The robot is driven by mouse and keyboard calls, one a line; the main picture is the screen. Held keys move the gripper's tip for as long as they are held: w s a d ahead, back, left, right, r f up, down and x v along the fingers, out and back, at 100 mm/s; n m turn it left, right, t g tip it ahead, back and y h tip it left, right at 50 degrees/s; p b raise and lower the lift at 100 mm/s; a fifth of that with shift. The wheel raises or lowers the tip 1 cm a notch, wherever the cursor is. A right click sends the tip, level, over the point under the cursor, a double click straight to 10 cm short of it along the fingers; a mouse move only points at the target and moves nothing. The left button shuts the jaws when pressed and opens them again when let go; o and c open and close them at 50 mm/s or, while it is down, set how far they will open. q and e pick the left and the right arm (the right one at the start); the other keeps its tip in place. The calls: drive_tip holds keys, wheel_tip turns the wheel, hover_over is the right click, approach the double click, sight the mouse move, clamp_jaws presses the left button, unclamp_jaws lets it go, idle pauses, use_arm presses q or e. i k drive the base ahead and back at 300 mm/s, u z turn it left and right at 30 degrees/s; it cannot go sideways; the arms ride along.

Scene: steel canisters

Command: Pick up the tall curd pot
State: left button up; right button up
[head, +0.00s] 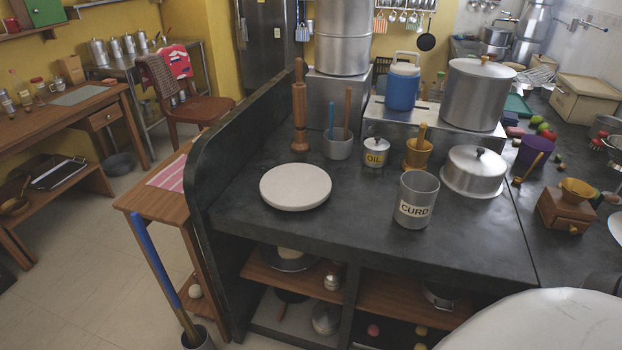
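The tall curd pot (416,190) is a grey metal cylinder with a "CURD" label facing me. It stands upright on the dark counter (350,230), near the front edge, and its top looks open. Its inside is mostly hidden from this angle. Neither of my grippers is in view, and nothing is seen touching the pot.
A lidded oil pot (376,152), a brass mortar (418,153) and a lidded steel pot (474,172) stand behind the curd pot. A white round board (295,187) lies to its left. A wooden grinder (568,206) is farther right. Bare counter surrounds the pot's front.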

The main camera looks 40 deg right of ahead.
sight(418, 192)
drive_tip(key=u, duration=0.6)
drive_tip(key=i, duration=1.6)
drive_tip(key=z, duration=2.85)
